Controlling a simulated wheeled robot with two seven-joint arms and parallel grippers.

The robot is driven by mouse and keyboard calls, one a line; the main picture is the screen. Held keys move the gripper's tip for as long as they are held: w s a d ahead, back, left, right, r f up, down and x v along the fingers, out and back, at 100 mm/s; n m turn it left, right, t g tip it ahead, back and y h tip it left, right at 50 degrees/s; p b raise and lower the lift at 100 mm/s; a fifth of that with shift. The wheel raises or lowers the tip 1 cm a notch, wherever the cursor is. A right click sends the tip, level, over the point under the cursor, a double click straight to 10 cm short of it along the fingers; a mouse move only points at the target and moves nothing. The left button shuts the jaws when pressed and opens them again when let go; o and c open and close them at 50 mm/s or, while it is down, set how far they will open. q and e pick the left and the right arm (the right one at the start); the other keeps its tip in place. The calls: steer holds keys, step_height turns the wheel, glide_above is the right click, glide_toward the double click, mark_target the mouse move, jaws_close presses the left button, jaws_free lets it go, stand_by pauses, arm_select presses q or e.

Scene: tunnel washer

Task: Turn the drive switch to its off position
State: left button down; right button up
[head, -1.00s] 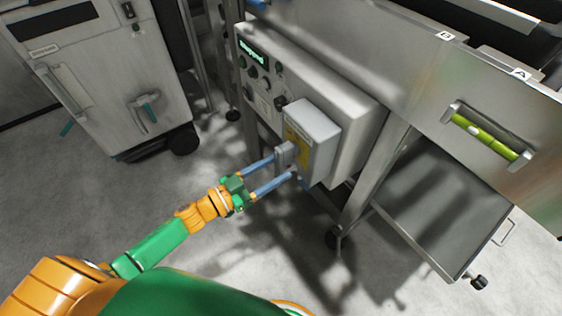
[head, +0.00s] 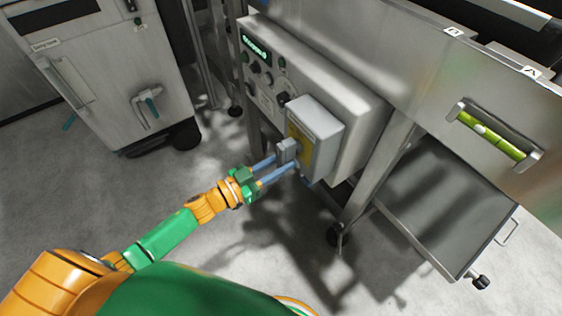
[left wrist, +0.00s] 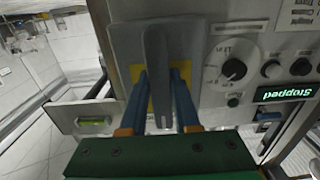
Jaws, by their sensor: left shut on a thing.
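The drive switch is a grey box (head: 318,132) with a yellow plate on its face and a grey handle (head: 287,150) standing out from it. It is mounted on the front of the control panel. My left gripper (head: 286,161) is shut on the handle, one blue finger on each side. In the left wrist view the handle (left wrist: 158,60) stands upright in the picture between the fingers, with yellow plate showing behind. Any position marks on the switch are hidden or too small to read. My right gripper is not in view.
The control panel (head: 350,115) has several knobs and a green display (head: 256,46); the display reads "Stopped" in the left wrist view (left wrist: 286,92). A grey cabinet (head: 105,85) stands at the left. A tray (head: 440,215) and a green level vial (head: 490,133) are at the right. The floor between is clear.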

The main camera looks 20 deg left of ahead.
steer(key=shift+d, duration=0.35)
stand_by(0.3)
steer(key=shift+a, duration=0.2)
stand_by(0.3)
